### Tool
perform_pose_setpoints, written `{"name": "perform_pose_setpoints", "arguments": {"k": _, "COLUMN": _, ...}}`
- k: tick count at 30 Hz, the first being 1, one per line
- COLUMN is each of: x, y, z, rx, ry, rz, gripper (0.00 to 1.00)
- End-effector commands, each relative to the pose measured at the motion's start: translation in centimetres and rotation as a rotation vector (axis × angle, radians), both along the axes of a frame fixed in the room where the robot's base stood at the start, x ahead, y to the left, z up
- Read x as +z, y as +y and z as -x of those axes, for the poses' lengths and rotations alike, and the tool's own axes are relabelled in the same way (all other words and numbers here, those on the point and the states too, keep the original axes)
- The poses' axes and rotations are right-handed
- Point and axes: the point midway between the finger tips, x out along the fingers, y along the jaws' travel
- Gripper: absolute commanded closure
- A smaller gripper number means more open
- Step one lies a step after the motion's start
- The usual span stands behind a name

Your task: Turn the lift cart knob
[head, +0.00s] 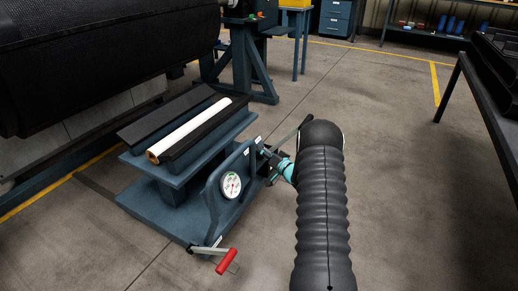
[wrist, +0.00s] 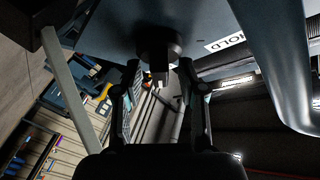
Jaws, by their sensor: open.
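The blue lift cart (head: 160,205) stands left of centre in the head view, with a round dial gauge (head: 231,185) and a red-handled crank (head: 227,261) on its near end. My gripper (head: 268,153) is at the cart's right side panel, partly hidden by my arm. In the wrist view a dark round knob (wrist: 158,42) with a pale stub sticks out from the blue panel (wrist: 110,22). My gripper's open fingers (wrist: 159,70) stand on either side of the stub; I cannot tell whether they touch it. The knob cannot be made out clearly in the head view.
A white roll (head: 190,130) lies on the cart's top between dark pads. A large black belt machine (head: 100,55) stands at the left. A dark table (head: 490,110) is at the right edge.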

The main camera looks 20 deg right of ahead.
Motion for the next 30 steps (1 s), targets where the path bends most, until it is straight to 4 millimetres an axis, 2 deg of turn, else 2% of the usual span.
{"name": "perform_pose_setpoints", "arguments": {"k": 11, "x": -0.01, "y": 0.04, "z": -0.19, "rx": -0.001, "ry": 0.0, "rz": 0.0, "gripper": 0.59}}
{"name": "perform_pose_setpoints", "arguments": {"k": 16, "x": -0.04, "y": 0.05, "z": -0.17, "rx": -0.002, "ry": 0.001, "rz": 0.0, "gripper": 0.99}}
{"name": "perform_pose_setpoints", "arguments": {"k": 30, "x": -0.71, "y": 0.67, "z": -0.12, "rx": 0.017, "ry": -0.004, "rz": 0.016, "gripper": 1.0}}
